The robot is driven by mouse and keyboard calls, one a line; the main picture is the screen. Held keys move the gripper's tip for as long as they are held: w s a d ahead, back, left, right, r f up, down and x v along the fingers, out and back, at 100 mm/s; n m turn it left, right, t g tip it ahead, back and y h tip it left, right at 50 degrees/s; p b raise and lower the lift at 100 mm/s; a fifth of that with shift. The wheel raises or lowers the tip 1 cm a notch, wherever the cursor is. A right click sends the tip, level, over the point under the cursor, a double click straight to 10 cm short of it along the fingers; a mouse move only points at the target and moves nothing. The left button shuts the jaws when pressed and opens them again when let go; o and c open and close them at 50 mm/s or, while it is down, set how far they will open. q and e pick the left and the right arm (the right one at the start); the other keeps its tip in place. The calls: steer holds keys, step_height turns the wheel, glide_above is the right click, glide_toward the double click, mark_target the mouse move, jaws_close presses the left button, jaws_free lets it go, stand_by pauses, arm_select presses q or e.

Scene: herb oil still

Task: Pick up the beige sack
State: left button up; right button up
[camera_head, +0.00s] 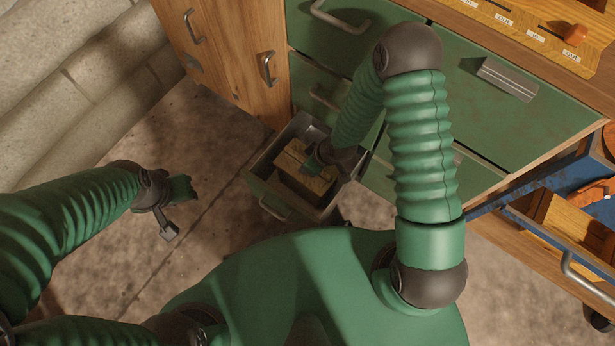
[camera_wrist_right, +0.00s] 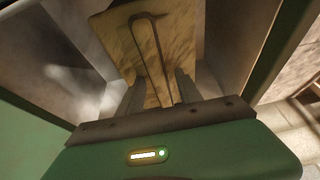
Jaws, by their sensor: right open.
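The beige sack (camera_head: 291,161) lies inside the open lower drawer (camera_head: 262,188) of the green cabinet. In the right wrist view the sack (camera_wrist_right: 112,38) shows a brown loop, like a strap or handle, on its upper face. My right gripper (camera_head: 318,166) reaches down into the drawer over the sack and partly hides it. In the right wrist view my right gripper (camera_wrist_right: 158,92) is open, with one finger on each side of the sack's narrow visible part; I cannot tell whether they touch it. My left gripper (camera_head: 178,208) is open and empty above the floor at the left.
The drawer walls stand close around my right gripper. Closed green drawers and a wooden door with handles (camera_head: 268,68) are behind. A wooden worktop panel with an orange knob (camera_head: 575,34) is at top right. A blue open drawer (camera_head: 565,180) is at the right. The left floor is clear.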

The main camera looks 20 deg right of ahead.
steer(key=shift+r, duration=0.1)
stand_by(0.3)
jaws_close()
stand_by(1.3)
